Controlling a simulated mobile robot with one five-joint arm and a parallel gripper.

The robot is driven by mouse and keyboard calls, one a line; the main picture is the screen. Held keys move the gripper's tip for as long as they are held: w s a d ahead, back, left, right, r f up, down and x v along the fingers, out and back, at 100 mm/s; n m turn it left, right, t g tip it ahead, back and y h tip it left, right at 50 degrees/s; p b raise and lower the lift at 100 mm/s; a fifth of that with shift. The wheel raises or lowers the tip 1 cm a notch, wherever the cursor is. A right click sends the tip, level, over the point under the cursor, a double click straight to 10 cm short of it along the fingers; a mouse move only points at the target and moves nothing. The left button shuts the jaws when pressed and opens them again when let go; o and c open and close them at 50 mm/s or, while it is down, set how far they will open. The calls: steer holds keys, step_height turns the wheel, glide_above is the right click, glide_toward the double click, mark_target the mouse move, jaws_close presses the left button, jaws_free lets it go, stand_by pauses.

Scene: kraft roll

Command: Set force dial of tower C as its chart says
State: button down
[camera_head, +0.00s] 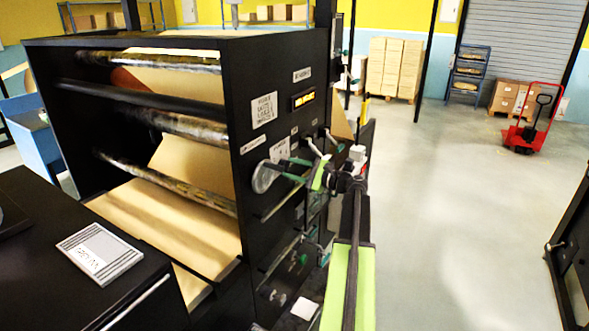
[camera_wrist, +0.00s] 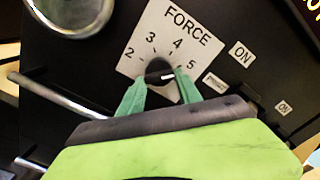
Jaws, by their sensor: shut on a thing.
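The force dial (camera_wrist: 159,65) is a small dark knob on a white FORCE plate (camera_wrist: 150,25) with numbers 2 to 5 in an arc. In the wrist view, the green fingertips of my gripper (camera_wrist: 160,78) stand on both sides of the knob and are shut on it. They partly cover the knob and the plate's lower part, and I cannot tell the dial's setting. In the head view, my gripper (camera_head: 294,168) reaches the side panel of the black tower (camera_head: 240,85). A white printed sheet (camera_head: 264,110) is on that panel, too small to read.
A handwheel (camera_head: 265,178) sits just left of my gripper. An orange display (camera_head: 303,99) is above. Rods and levers stick out of the panel below. The floor to the right is open, with a red pallet jack (camera_head: 525,135) far back.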

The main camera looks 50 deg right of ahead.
stand_by(0.5)
steer(key=c, duration=0.8)
jaws_free()
steer(key=v, duration=1.7)
steer(key=shift+s, duration=0.25)
